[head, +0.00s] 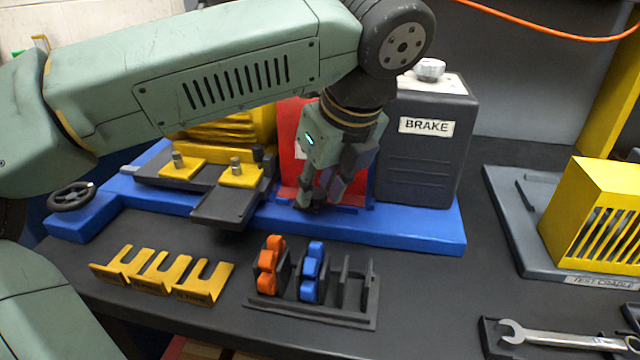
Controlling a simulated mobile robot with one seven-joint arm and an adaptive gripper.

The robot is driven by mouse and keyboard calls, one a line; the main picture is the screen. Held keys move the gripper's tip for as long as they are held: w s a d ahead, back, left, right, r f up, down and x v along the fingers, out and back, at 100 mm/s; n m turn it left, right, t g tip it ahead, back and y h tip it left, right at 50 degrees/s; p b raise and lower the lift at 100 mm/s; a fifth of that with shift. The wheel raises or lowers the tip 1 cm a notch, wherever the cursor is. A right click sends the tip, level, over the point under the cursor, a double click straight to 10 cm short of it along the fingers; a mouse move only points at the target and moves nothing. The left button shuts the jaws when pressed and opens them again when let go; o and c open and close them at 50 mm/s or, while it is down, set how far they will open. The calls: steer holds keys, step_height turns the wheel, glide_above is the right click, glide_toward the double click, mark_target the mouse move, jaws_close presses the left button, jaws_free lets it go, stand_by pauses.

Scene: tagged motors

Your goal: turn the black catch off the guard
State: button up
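A red guard (290,142) stands upright on the blue base, left of the grey box labelled BRAKE. My gripper (319,201) points down in front of the guard and hides much of it. Its fingers look spread at the knuckles. A small dark piece shows at the fingertips, low at the guard's front. I cannot tell whether this is the black catch or part of my fingertips, nor whether the fingers are closed on anything. The catch is not clearly visible elsewhere.
The blue base (420,231) carries a yellow motor (228,130), clamps and the BRAKE box (426,160). In front are yellow forked holders (160,272) and a dark rack (335,316) with orange and blue pieces. A yellow cage (597,222) and wrench (560,338) are right.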

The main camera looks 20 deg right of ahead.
steer(key=o, duration=0.5)
steer(key=shift+c, duration=0.2)
steer(key=v, duration=0.7)
steer(key=shift+r, duration=0.15)
steer(key=shift+s, duration=0.1)
